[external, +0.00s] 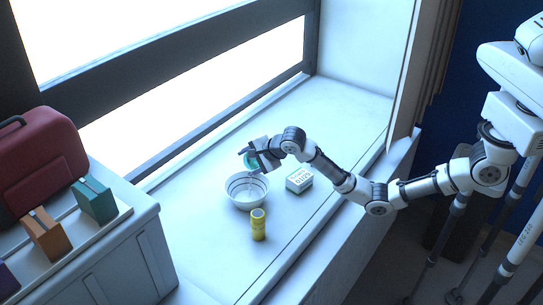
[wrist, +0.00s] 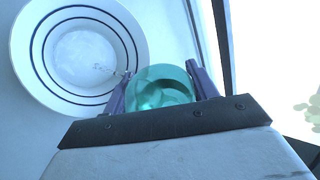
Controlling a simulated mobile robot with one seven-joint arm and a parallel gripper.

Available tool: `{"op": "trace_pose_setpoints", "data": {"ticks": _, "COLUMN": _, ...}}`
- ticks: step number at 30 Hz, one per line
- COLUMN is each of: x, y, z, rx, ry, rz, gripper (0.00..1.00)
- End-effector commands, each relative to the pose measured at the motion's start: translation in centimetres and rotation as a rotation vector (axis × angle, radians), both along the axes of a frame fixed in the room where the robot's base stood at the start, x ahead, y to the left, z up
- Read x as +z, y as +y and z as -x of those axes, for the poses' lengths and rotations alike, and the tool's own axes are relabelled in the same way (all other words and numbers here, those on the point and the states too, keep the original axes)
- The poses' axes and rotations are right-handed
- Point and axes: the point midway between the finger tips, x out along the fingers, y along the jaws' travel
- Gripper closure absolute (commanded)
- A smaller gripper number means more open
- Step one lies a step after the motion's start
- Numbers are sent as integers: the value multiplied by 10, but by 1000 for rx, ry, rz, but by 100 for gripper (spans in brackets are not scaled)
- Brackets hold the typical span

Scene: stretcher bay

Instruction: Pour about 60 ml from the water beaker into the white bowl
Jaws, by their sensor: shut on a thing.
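The white bowl (external: 247,204) with dark rings stands on the white sill; it also shows at upper left in the wrist view (wrist: 24,58). My gripper (external: 251,157) is shut on the teal, see-through water beaker (wrist: 161,88), with a purple finger on each side. In the external view the beaker (external: 249,161) is above the bowl's far rim, partly hidden by my gripper, and looks tilted. In the wrist view a thin clear streak (wrist: 104,68) runs from beside the left finger over the bowl's inside, seemingly water. The water level in the beaker is not readable.
A small white box with green edges (external: 299,180) and dark figures stands right of the bowl. A yellow cylinder (external: 258,225) stands in front of it. A red case (external: 40,155) and coloured blocks (external: 94,200) are on the left cabinet. The sill's right part is clear.

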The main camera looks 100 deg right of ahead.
Motion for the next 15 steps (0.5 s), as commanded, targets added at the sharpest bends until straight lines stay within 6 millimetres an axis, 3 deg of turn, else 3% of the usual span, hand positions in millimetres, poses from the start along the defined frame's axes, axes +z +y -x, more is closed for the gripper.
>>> {"op": "trace_pose_setpoints", "data": {"ticks": 15, "x": 1, "y": -3, "z": 1, "rx": -1, "ry": -102, "rz": -164, "gripper": 68}}
